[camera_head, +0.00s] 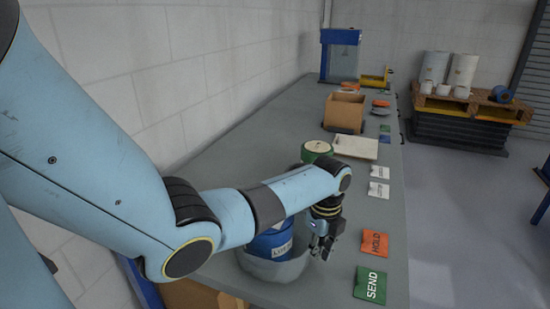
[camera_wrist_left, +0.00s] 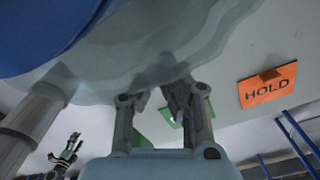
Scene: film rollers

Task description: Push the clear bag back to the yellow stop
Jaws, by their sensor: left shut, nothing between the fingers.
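The clear bag (camera_head: 287,269) sits low on the bench around a blue roll (camera_head: 268,243) with white lettering. In the left wrist view the see-through bag (camera_wrist_left: 120,70) and the blue roll (camera_wrist_left: 45,30) fill the upper left. My left gripper (camera_head: 321,250) points down at the bag's right side, shut and empty. In the left wrist view the fingertips (camera_wrist_left: 170,88) overlap the bag's edge; I cannot tell whether they touch it. A small dark gripper shape, probably my right gripper (camera_wrist_left: 68,150), shows at lower left. I cannot make out a yellow stop near the bag.
An orange HOLD card (camera_head: 374,245) and a green SEND card (camera_head: 370,285) lie right of the bag. Behind stand a green roll (camera_head: 317,150), a pale tray (camera_head: 356,147) and a cardboard box (camera_head: 343,113). A yellow bracket (camera_head: 376,78) is at the far end.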

